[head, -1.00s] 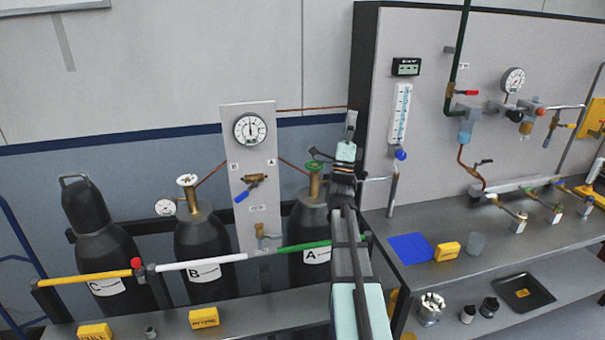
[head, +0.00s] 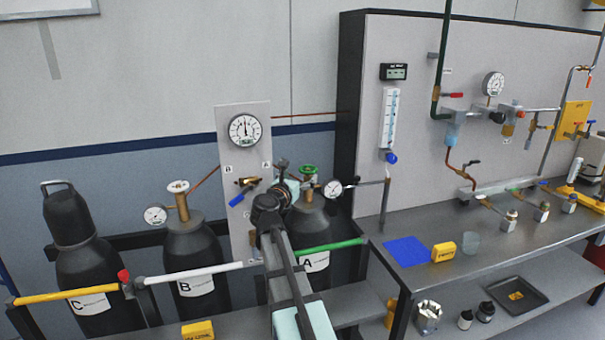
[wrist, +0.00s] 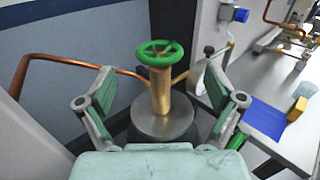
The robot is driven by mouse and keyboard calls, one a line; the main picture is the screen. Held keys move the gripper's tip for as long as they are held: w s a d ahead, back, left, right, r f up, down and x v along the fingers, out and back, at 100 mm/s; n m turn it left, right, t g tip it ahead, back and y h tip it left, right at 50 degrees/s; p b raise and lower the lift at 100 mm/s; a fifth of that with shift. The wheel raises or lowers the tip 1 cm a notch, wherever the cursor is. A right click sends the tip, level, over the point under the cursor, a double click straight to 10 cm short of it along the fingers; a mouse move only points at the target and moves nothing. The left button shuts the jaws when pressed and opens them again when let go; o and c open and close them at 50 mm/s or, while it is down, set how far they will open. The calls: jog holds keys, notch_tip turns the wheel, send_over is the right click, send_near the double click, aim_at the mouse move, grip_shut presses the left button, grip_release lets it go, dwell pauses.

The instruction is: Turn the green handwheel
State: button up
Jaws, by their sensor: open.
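The green handwheel (head: 310,169) tops the brass valve of the black gas cylinder A (head: 311,222). In the wrist view the handwheel (wrist: 160,52) is a spoked green ring on an upright brass stem (wrist: 160,91), near the middle and ahead of my gripper. My gripper (wrist: 159,74) is open and empty, with one green-padded finger to each side of the stem in the picture. The handwheel appears beyond the fingertips, and I see no contact. In the head view my gripper (head: 284,172) is just left of the handwheel, and my arm hides part of cylinder A.
Cylinders B (head: 192,245) and C (head: 80,245) stand to the left. A gauge panel (head: 246,145) rises behind my gripper. A small gauge (head: 333,188) sits right of the handwheel. A copper pipe (wrist: 60,60) runs left of the valve. A workbench (head: 420,225) stands at right.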

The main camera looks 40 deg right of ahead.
aim_at(308, 168)
jog(key=p+x, duration=0.2)
jog(key=x, duration=0.5)
jog(key=shift+w+d+f, duration=0.1)
jog(key=shift+w+d, duration=0.1)
jog(key=c, duration=1.2)
